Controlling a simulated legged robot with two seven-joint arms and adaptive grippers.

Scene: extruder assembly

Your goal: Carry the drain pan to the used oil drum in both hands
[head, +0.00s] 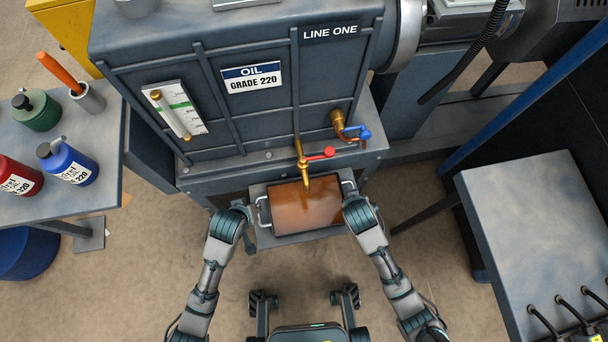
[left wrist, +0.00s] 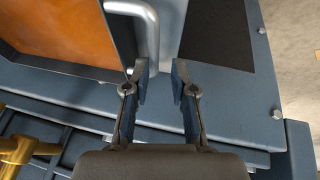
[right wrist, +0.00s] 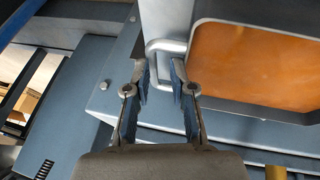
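The drain pan (head: 283,240), a grey tray filled with brown oil, sits under the brass drain valve (head: 304,165) of the oil tank. Its left handle (head: 261,211) also shows in the left wrist view (left wrist: 152,30); its right handle (head: 349,187) shows in the right wrist view (right wrist: 154,55). My left gripper (head: 246,212) is open beside the left handle, which lies just ahead of its fingertips (left wrist: 158,75). My right gripper (head: 352,201) is open at the right handle, its fingertips (right wrist: 160,72) close to the bar. Contact cannot be told. No drum is clearly identifiable as the used oil drum.
The grey oil tank (head: 225,140) stands directly behind the pan. A side table (head: 75,135) with oil bottles is at left, with a blue round container (head: 27,253) below it. A grey bench (head: 530,210) stands at right. The floor in front is open.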

